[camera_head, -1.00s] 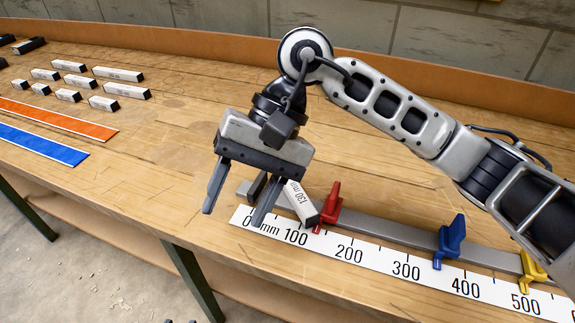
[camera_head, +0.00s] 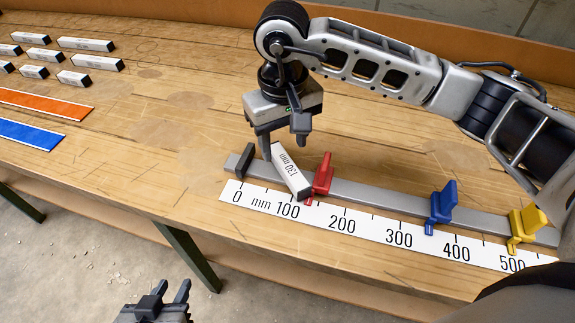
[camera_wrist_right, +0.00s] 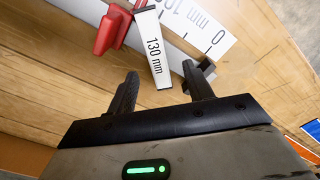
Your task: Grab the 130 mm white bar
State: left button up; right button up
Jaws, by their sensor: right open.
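The white 130 mm bar (camera_head: 290,172) lies slantwise across the grey rail beside the ruler, its near dark end close to the red stop (camera_head: 322,174). It also shows in the right wrist view (camera_wrist_right: 152,48), label readable. My right gripper (camera_head: 283,148) is over the bar's far end, open. In the right wrist view its fingertips (camera_wrist_right: 161,72) are on either side of the bar's end, with gaps visible; I cannot tell how far above it they are. My left gripper (camera_head: 172,290) is at the bottom edge, off the bench, open and empty.
The rail has a dark end block (camera_head: 245,160), a blue stop (camera_head: 442,203) and a yellow stop (camera_head: 526,226). The white ruler (camera_head: 370,228) runs along its front. Several labelled bars (camera_head: 86,44) and orange (camera_head: 45,101) and blue strips (camera_head: 28,135) lie left. The middle of the bench is clear.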

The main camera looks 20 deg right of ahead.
aim_at(287, 165)
jog(key=f, duration=0.3)
jog(key=f+p, duration=0.1)
jog(key=shift+s+d+f, duration=0.2)
jog(key=shift+d, duration=0.1)
jog(key=shift+f, duration=0.45)
grip_shut()
jog(key=shift+r, duration=0.1)
